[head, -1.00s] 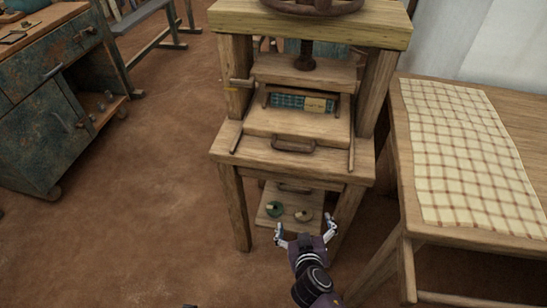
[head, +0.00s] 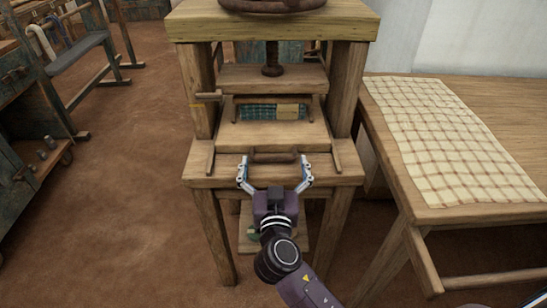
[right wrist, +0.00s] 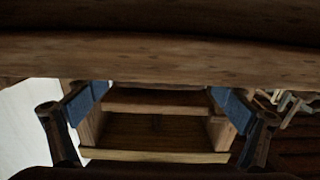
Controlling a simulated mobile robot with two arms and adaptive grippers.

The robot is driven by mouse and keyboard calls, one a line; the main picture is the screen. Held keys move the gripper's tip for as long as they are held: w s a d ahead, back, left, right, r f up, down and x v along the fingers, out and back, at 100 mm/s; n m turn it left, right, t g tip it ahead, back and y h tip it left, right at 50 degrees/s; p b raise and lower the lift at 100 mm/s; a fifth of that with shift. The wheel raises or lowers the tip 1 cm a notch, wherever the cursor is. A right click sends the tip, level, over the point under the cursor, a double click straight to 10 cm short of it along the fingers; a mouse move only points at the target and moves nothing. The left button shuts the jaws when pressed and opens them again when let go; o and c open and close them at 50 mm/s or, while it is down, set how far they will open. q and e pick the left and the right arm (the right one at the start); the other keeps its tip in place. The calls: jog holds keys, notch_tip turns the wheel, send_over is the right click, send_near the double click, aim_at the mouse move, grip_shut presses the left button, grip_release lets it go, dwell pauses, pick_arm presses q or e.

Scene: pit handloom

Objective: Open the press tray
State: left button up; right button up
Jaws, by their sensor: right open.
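The wooden press stands in the middle of the head view. Its press tray (head: 235,135) is a flat board lying between two side rails, with a blue checked bundle (head: 258,112) at its back. A dark brown bar handle (head: 274,158) is on the tray's front. My right gripper (head: 276,168) is open in front of the press, with its fingers spread on either side of the handle. In the right wrist view both fingers (right wrist: 157,105) are apart with nothing between them. A wide wooden bar crosses above them; I cannot tell which part it is. My left gripper is not in view.
A wooden table (head: 480,216) with a checked cloth (head: 440,135) stands close on the right. Press legs (head: 213,238) and a lower shelf (head: 301,238) are below the gripper, the shelf partly hidden by my arm. Open earth floor (head: 130,190) lies to the left.

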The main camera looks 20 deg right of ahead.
jog(key=shift+w+d, duration=0.15)
jog(key=shift+w, duration=0.4)
